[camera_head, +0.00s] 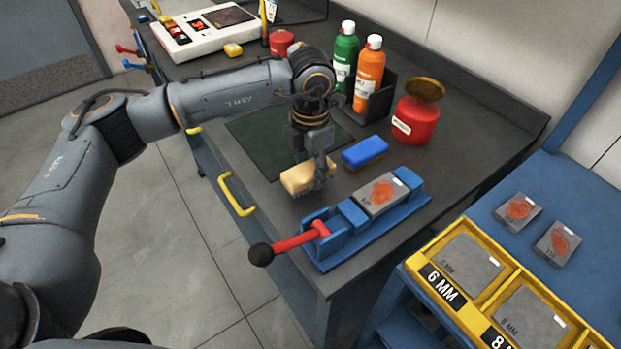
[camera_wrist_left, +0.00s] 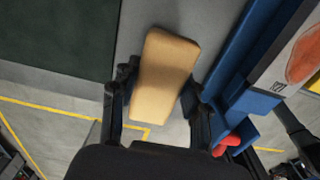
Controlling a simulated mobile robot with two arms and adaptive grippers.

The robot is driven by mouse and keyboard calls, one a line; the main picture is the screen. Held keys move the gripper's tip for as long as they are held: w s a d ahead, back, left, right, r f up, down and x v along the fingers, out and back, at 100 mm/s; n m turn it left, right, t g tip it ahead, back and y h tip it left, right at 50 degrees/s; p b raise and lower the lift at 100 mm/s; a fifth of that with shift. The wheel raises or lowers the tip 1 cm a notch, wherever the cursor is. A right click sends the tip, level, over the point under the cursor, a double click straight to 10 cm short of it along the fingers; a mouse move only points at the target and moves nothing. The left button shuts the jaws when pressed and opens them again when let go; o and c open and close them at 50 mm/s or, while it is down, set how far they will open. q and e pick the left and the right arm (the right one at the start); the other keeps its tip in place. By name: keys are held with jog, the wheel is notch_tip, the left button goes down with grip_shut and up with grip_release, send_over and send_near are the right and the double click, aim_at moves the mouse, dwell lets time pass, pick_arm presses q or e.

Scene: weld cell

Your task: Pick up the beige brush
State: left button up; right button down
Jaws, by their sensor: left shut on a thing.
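The beige brush (camera_head: 297,178) is a pale block near the front of the dark workbench, just left of a blue brush (camera_head: 364,152). My left gripper (camera_head: 322,182) reaches down from above and is shut on the beige brush. In the left wrist view the beige brush (camera_wrist_left: 163,75) lies between the two fingers of the left gripper (camera_wrist_left: 160,100). I cannot tell whether the brush touches the bench. Its underside is hidden. My right gripper is not in view.
A blue clamp fixture (camera_head: 335,245) with a red lever (camera_head: 300,240) holds a grey plate (camera_head: 381,194) close to the gripper. Green (camera_head: 345,50) and orange (camera_head: 368,75) bottles and a red can (camera_head: 415,120) stand behind. A green mat (camera_head: 255,138) lies bare at left.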

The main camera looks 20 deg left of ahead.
pick_arm(q)
jog(key=s+d+r+b, duration=0.2)
jog(key=s+r+b, duration=0.1)
jog(key=s+r, duration=0.7)
jog(key=s, duration=0.3)
jog(key=shift+s+d, duration=0.35)
jog(key=shift+s, duration=0.05)
jog(key=shift+r, duration=0.1)
jog(key=o, duration=0.6)
jog(key=shift+c, duration=0.2)
jog(key=c, duration=0.4)
jog(key=shift+o, duration=0.2)
